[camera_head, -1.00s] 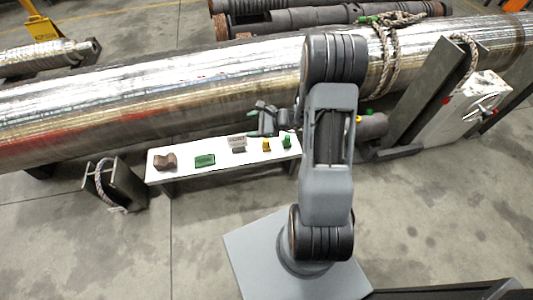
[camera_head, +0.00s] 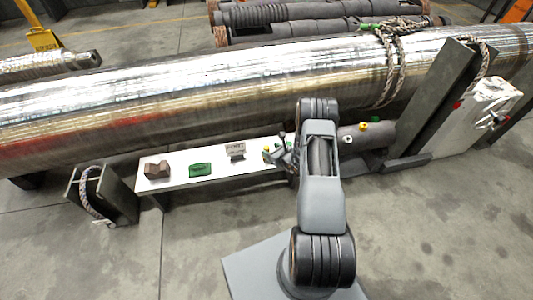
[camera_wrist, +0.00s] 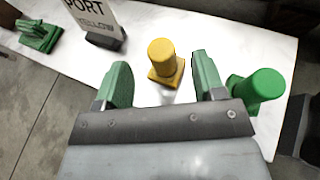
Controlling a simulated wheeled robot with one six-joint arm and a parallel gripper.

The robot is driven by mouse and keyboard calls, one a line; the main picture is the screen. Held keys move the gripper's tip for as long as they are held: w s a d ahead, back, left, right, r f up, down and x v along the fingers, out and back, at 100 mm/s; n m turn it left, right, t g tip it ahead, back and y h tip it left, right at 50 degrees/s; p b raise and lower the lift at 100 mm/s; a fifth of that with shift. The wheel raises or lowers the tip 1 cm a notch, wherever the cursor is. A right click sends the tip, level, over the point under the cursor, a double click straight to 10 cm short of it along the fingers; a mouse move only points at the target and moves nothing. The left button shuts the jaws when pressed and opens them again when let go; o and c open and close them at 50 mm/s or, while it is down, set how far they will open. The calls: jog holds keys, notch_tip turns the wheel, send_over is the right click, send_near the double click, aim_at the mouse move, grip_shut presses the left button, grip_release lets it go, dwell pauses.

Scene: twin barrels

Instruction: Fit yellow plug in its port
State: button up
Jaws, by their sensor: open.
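The yellow plug (camera_wrist: 164,62), a short cylinder on a square base, stands upright on the white bench (camera_wrist: 150,120) in the wrist view. My gripper (camera_wrist: 161,68) is open, with its green fingers on either side of the plug's line and short of it, apart from it. In the head view my gripper (camera_head: 282,155) is low over the bench's right end, and the arm hides most of the plugs there. A sign (camera_wrist: 93,16) reading "PORT YELLOW" stands left of the plug.
A green plug (camera_wrist: 258,86) stands close right of my right finger. A green block (camera_head: 200,169) and a brown block (camera_head: 157,169) sit further left on the bench. A large shiny pipe (camera_head: 200,95) runs behind; a dark steel support (camera_head: 432,105) stands at right.

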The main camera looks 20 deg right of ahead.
aim_at(264, 147)
jog(key=b+x, duration=0.1)
jog(key=x, duration=0.1)
jog(key=b+x, duration=0.1)
jog(key=x, duration=0.2)
jog(key=shift+s+f, duration=0.15)
jog(key=shift+f, duration=0.15)
jog(key=shift+w+a+f, duration=0.1)
jog(key=shift+w+f, duration=0.05)
jog(key=shift+w, duration=0.45)
jog(key=c, duration=1)
